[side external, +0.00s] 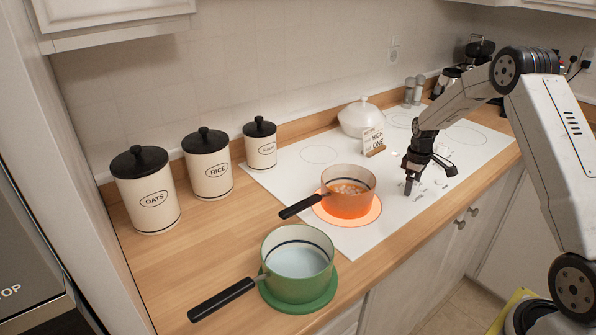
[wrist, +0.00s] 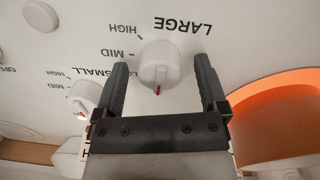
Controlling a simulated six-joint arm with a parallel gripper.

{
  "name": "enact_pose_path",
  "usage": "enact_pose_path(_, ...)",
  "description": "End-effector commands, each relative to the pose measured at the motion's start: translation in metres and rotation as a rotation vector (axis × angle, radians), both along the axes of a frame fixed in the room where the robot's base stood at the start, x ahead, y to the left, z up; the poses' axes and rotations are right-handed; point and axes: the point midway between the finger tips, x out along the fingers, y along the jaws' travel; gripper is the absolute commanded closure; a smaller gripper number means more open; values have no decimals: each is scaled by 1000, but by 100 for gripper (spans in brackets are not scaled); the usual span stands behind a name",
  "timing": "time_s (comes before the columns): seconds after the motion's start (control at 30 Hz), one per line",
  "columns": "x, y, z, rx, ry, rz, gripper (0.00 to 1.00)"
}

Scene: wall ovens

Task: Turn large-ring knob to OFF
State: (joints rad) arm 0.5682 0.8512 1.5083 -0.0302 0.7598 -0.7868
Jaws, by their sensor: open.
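The large-ring knob (wrist: 160,60) is white and round, under an upside-down LARGE label in the wrist view. Its red mark points to the bottom of that picture, towards my gripper's body; HIGH and MID are printed on its left. My gripper (wrist: 161,72) is open, with one dark finger on each side of the knob and a visible gap to both. In the side view my gripper (side external: 408,188) points down over the control area, and the knob cannot be made out there. A glowing orange ring (side external: 372,214) lies under a copper-coloured pot (side external: 350,186).
A small-ring knob (wrist: 84,96) sits close to the left finger. A green pot (side external: 300,285) with light liquid stands on a green trivet at the counter front. A sign (side external: 373,139) and white lidded dish (side external: 360,118) stand behind. Canisters (side external: 147,190) line the wall.

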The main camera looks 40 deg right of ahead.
Motion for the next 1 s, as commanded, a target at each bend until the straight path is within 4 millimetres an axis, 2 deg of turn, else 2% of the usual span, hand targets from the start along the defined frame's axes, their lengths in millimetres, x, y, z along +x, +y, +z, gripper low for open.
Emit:
enact_pose_path(0.27, 0, 0, 15, -1, -2, -1, 8)
enact_pose_path(0.7, 0, 2, 68, -1, -2, 1, 8)
enact_pose_path(1.0, 0, 2, 79, -1, -1, 1, 8)
